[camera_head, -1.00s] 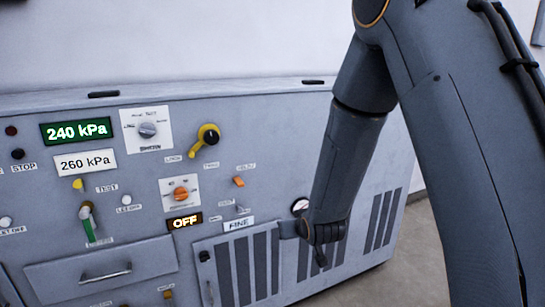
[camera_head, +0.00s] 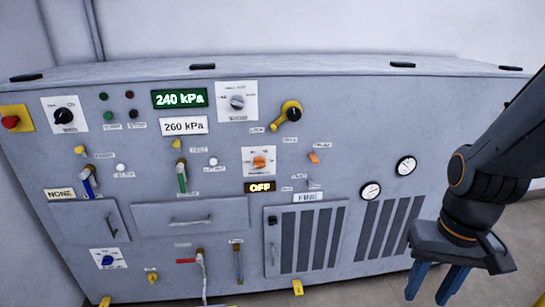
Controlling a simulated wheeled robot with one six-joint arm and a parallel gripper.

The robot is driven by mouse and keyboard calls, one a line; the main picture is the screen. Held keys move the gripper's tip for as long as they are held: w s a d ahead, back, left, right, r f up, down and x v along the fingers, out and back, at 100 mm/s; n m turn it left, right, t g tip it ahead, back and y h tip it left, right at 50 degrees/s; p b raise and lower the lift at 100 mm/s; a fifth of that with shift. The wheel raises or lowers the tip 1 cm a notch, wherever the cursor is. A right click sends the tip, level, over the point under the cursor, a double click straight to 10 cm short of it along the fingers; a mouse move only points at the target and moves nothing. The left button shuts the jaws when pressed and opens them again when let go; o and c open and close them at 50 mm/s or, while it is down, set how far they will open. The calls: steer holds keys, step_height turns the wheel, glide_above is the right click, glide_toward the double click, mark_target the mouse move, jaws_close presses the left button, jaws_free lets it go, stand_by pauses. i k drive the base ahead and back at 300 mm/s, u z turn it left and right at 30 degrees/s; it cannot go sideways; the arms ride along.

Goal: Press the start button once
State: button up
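A green button (camera_head: 108,115) sits at the upper left of the grey panel (camera_head: 350,110), with a small label under it that is too small to read. A black button (camera_head: 134,114) sits just right of it, also labelled. My gripper (camera_head: 434,286) hangs at the lower right, in front of the panel's right end. Its two blue fingers point down and stand apart with nothing visible between them. It is far from both buttons.
A red knob on a yellow plate (camera_head: 11,121) is at the far left. Displays read 240 kPa (camera_head: 180,98), 260 kPa (camera_head: 184,125) and OFF (camera_head: 260,187). A yellow lever (camera_head: 287,115) and a drawer handle (camera_head: 190,221) stick out. Floor shows at right.

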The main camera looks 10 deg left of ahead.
mark_target(108, 115)
steer(key=u, duration=0.9)
